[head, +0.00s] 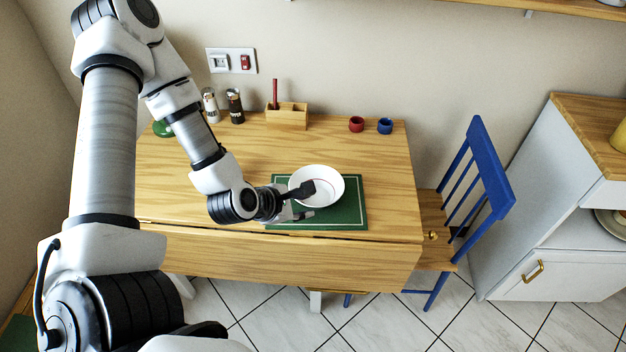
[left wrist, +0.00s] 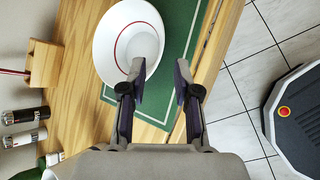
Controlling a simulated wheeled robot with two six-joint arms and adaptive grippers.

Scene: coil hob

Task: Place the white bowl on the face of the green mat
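The white bowl (head: 327,178) sits upright over the green mat (head: 348,215) near the table's front edge. Its far side reaches past the mat's far edge in the head view. A thin dark red ring shows inside it in the left wrist view (left wrist: 118,35). My left gripper (head: 308,200) is open at the bowl's near side. In the left wrist view its fingers (left wrist: 160,78) stand apart, one over the inside of the bowl and one outside over the mat, with the rim between them. I cannot tell whether either finger touches it. My right gripper is not in view.
A wooden box (head: 287,117) with a red stick, two shakers (head: 235,106), a red cup (head: 356,124) and a blue cup (head: 385,126) stand along the table's back. A blue chair (head: 480,170) is at the right. The tabletop (head: 390,180) right of the mat is clear.

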